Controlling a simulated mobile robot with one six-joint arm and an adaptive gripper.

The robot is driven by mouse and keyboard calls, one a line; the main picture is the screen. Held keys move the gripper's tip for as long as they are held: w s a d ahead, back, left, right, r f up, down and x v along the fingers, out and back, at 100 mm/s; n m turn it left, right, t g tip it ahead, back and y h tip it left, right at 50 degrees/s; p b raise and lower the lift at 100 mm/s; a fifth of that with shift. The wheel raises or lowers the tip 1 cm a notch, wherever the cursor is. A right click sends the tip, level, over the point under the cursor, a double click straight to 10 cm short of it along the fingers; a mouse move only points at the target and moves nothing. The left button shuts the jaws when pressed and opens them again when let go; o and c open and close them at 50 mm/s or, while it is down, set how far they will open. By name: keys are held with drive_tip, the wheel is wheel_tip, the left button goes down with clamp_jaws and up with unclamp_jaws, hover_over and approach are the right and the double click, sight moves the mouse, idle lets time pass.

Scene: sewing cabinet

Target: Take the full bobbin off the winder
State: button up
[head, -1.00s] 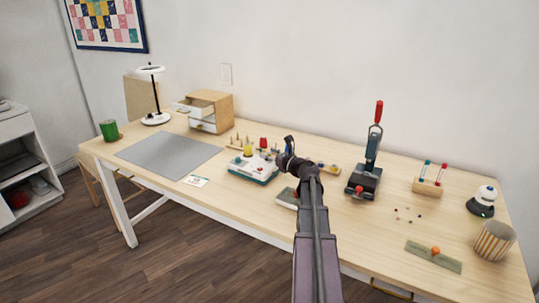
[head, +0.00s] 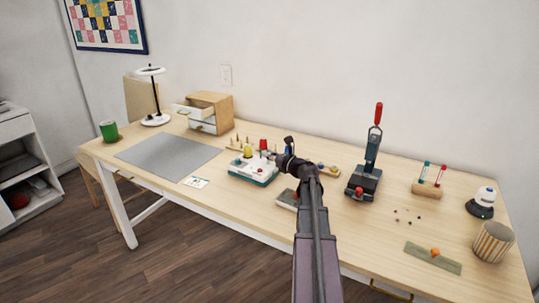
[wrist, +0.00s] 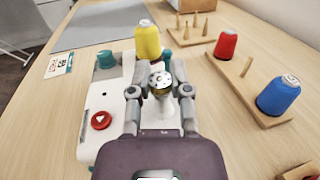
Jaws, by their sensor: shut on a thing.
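The bobbin (wrist: 160,84), a small round metallic piece with a gold-toned side, sits between my fingertips in the wrist view. My gripper (wrist: 160,78) is shut on it, one finger on each side. The white and teal winder (wrist: 107,74) is below and behind, with a red button (wrist: 101,120) and a yellow thread spool (wrist: 147,42). Whether the bobbin still touches the winder's spindle cannot be told. In the head view, my gripper (head: 276,156) is at the right side of the winder (head: 248,174), and the bobbin is too small to make out.
A wooden rack with a red spool (wrist: 226,45) and a blue spool (wrist: 279,96) stands close on the right in the wrist view. A grey mat (head: 168,157) lies left of the winder. A lever press (head: 366,178) stands to the right.

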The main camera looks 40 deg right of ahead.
drive_tip(key=shift+r+p, duration=1.6)
drive_tip(key=shift+r, duration=0.1)
drive_tip(key=s+a, duration=0.3)
drive_tip(key=a, duration=0.4)
drive_tip(key=s+a+r+p, duration=0.1)
drive_tip(key=s+a, duration=0.2)
drive_tip(key=a, duration=0.4)
drive_tip(key=shift+a, duration=0.4)
drive_tip(key=shift+s+r, duration=0.1)
drive_tip(key=shift+r, duration=0.1)
